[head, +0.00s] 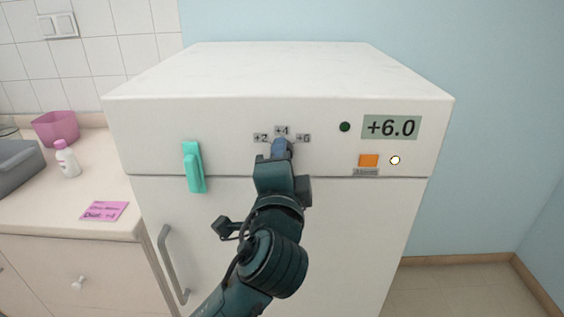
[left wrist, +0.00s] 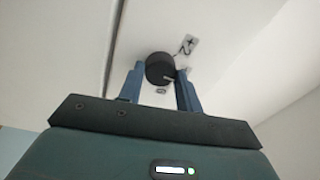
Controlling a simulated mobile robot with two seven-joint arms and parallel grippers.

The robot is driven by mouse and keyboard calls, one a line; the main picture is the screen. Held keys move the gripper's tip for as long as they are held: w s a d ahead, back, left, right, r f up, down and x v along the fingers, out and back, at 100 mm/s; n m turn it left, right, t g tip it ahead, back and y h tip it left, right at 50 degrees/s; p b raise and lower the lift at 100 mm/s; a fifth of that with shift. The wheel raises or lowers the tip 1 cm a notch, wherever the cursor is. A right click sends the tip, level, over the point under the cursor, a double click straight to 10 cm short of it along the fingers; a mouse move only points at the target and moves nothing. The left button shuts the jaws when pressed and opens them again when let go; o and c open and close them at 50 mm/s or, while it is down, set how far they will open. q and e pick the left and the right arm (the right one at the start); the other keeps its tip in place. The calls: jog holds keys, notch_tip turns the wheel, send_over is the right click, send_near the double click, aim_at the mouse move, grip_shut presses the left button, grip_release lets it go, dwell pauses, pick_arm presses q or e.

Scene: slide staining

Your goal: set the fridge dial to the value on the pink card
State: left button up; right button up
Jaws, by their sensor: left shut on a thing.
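The white fridge (head: 270,75) stands in front of me. My left gripper (head: 281,148) reaches its front panel, below the labels +2 (head: 261,138), +4 (head: 282,130) and +6 (head: 303,138). In the left wrist view its two fingers are shut on the black dial (left wrist: 159,67), one on each side. A pale pointer mark shows on the dial near the right finger. In the head view the gripper hides the dial. My right gripper is not in view.
An orange square (head: 368,160) and a lit round lamp (head: 395,160) are at the right, with a dark green dot (head: 345,127) above. A white bottle (head: 67,159) and pink container (head: 56,129) stand on the counter.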

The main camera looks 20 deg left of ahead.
pick_arm(q)
jog(key=shift+d, duration=0.1)
dwell(0.3)
jog(key=o, duration=1)
